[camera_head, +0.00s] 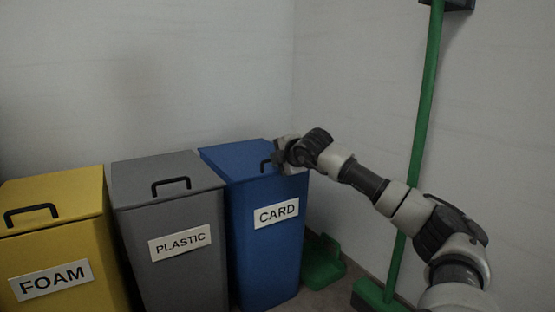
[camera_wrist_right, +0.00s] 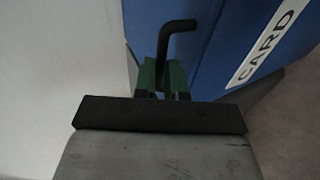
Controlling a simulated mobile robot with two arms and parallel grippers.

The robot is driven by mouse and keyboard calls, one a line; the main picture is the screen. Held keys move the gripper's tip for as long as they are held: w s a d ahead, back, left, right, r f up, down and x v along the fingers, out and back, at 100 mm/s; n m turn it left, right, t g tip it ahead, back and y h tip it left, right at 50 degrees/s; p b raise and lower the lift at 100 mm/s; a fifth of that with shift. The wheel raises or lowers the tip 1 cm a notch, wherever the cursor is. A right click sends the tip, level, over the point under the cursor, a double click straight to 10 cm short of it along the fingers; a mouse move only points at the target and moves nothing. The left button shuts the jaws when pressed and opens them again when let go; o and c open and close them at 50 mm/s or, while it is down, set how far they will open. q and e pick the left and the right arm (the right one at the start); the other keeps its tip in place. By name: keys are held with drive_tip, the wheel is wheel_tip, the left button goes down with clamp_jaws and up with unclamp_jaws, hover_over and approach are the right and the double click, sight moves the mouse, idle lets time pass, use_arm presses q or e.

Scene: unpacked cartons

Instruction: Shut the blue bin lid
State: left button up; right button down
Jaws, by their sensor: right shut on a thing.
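The blue bin (camera_head: 265,245) with the CARD label stands at the right end of the row of bins. Its blue lid (camera_head: 232,153) lies over the top and looks down; a small gap at the edge cannot be ruled out. My right gripper (camera_head: 280,160) is at the lid's right side, partly hiding the black handle (camera_head: 266,166). In the right wrist view the green-sided fingers (camera_wrist_right: 164,78) are shut on the black handle (camera_wrist_right: 178,26), beside the CARD label (camera_wrist_right: 270,42). My left gripper is not in view.
A grey PLASTIC bin (camera_head: 175,255) and a yellow FOAM bin (camera_head: 75,255), both with lids down, stand to the left. A green broom (camera_head: 425,110) and a green dustpan (camera_head: 322,265) are to the right, near my right arm. Walls stand close behind.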

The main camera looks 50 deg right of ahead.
drive_tip(key=c, duration=1.2)
unclamp_jaws()
drive_tip(key=shift+s+a+f, duration=0.1)
drive_tip(key=shift+a+f, duration=0.05)
drive_tip(key=shift+f, duration=0.65)
drive_tip(key=shift+s, duration=0.15)
drive_tip(key=shift+w+r+v, duration=0.1)
drive_tip(key=shift+r+v, duration=0.05)
drive_tip(key=shift+v, duration=1.65)
drive_tip(key=shift+w+r+v, duration=0.1)
drive_tip(key=shift+r+v, duration=0.1)
drive_tip(key=shift+v, duration=1.65)
drive_tip(key=shift+r+v, duration=0.15)
drive_tip(key=shift+v, duration=1.65)
